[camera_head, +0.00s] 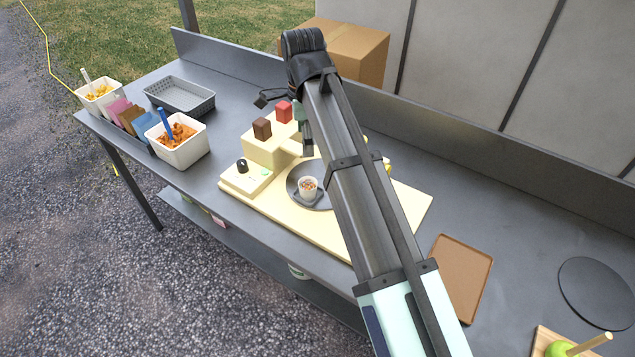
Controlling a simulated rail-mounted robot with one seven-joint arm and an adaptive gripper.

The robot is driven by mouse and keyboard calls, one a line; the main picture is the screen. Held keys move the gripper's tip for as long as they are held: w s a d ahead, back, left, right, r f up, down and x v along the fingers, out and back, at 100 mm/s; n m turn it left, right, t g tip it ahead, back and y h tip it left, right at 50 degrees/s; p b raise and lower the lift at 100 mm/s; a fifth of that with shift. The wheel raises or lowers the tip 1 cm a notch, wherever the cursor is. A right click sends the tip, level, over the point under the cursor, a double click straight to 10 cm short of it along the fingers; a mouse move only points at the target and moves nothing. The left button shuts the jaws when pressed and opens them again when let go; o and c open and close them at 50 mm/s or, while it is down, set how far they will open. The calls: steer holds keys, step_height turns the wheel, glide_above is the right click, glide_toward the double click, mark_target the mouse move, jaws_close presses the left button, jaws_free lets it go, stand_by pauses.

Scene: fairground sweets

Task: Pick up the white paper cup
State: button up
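The white paper cup (308,185) stands upright with brownish bits in its top. It sits on a small dark square piece on the round grey plate (323,201) of a cream machine (280,212). My arm reaches over the machine from the lower right and passes just right of the cup, covering part of the plate. My gripper (307,145) hangs at the arm's far end, behind the cup in the picture and apart from it. It is mostly hidden by my arm, so its fingers are not clear.
Red (284,112) and brown (262,128) blocks top the machine's back. At left are a tub with orange food (178,153), a grey basket (180,96) and another tub (95,98). A brown tray (460,275) and dark disc (597,292) lie at right. A raised edge runs behind.

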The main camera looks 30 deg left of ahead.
steer(key=p, duration=0.3)
glide_toward(308, 183)
step_height(308, 183, down, 5)
steer(key=shift+s+f, duration=0.1)
steer(key=shift+f+p, duration=0.95)
steer(key=shift+f, duration=1.6)
steer(key=c, duration=1.3)
